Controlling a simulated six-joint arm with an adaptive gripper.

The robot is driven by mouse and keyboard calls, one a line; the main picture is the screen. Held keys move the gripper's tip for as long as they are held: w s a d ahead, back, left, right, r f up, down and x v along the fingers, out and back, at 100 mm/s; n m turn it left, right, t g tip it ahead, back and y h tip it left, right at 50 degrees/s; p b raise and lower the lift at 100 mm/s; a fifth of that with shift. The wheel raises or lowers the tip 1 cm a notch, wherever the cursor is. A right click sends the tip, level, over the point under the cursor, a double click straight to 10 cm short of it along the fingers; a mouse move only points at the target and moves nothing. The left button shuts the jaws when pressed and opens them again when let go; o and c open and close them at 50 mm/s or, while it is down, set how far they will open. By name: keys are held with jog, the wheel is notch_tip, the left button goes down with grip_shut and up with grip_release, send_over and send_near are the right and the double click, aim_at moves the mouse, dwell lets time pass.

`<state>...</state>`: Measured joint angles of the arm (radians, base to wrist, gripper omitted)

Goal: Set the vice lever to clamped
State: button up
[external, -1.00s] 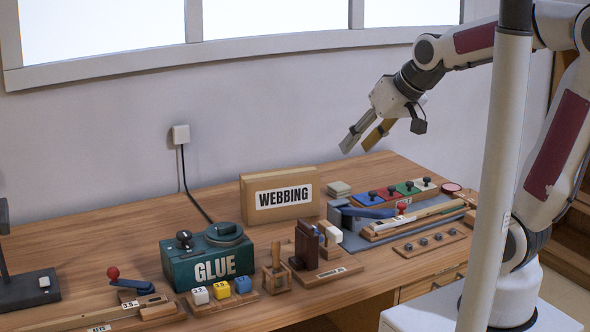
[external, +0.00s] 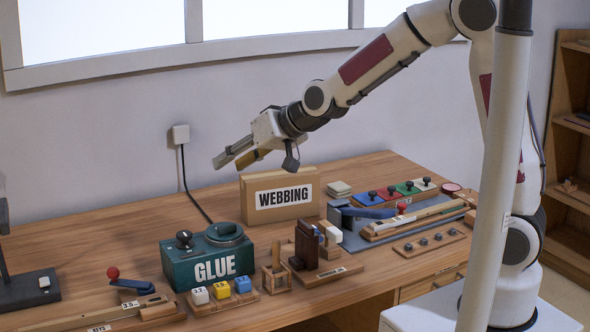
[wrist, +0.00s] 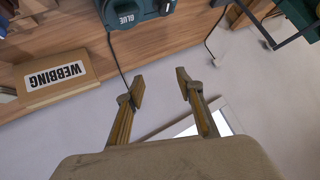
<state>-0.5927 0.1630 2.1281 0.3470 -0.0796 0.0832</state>
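A blue lever (external: 367,212) with a red ball end (external: 402,207) lies low along the grey and wood fixture at the right of the bench. A second blue lever (external: 132,285) with a red ball (external: 113,272) sits on a wooden strip at the front left. No readable label shows which is the vice lever. My gripper (external: 228,162) is open and empty, high above the bench, left of the WEBBING box and above the GLUE box. Its spread fingers also show in the wrist view (wrist: 160,83). Neither lever shows clearly there.
The WEBBING box (external: 280,195) and teal GLUE box (external: 207,262) stand mid-bench. Coloured blocks (external: 222,290), a dark upright clamp piece (external: 306,245) and a row of coloured knob plates (external: 390,192) are nearby. The back left of the bench is clear.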

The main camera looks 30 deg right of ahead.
jog(key=w+a+f+t+y, duration=0.1)
jog(key=a+f, duration=0.7)
jog(key=a, duration=0.6)
jog(key=t+y, duration=0.1)
jog(key=t, duration=0.1)
send_near(124, 267)
jog(key=shift+x, duration=0.9)
jog(key=shift+r, duration=0.15)
jog(key=shift+w, duration=0.15)
jog(key=shift+x, duration=3.85)
grip_shut()
